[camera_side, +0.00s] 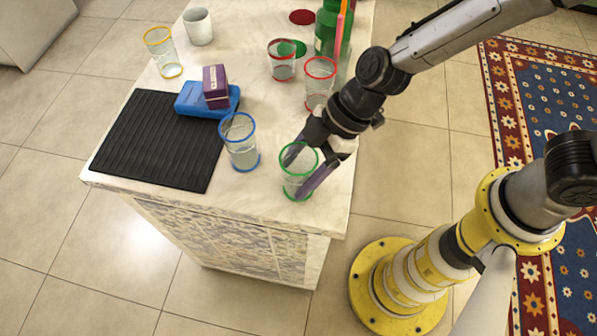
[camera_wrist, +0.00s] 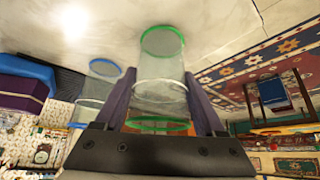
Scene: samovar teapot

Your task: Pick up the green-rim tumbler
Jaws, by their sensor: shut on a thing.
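The green-rim tumbler (camera_side: 298,183) is clear, with a green ring at its top and bottom. In the side view it stands upright near the counter's front right corner; I cannot tell whether its base touches the top. My gripper (camera_side: 300,172) has one finger on either side of it and is shut on it. In the wrist view the tumbler (camera_wrist: 161,85) sits between the two dark fingers of my gripper (camera_wrist: 161,100), with one green ring close to the palm and the other farther out.
A blue-rim tumbler (camera_side: 241,145) stands just left of my gripper. Red-rim tumblers (camera_side: 320,85) (camera_side: 281,63) and a green bottle (camera_side: 329,30) stand behind. A black ribbed mat (camera_side: 155,140), a blue box (camera_side: 195,101) and a purple box (camera_side: 215,87) lie to the left.

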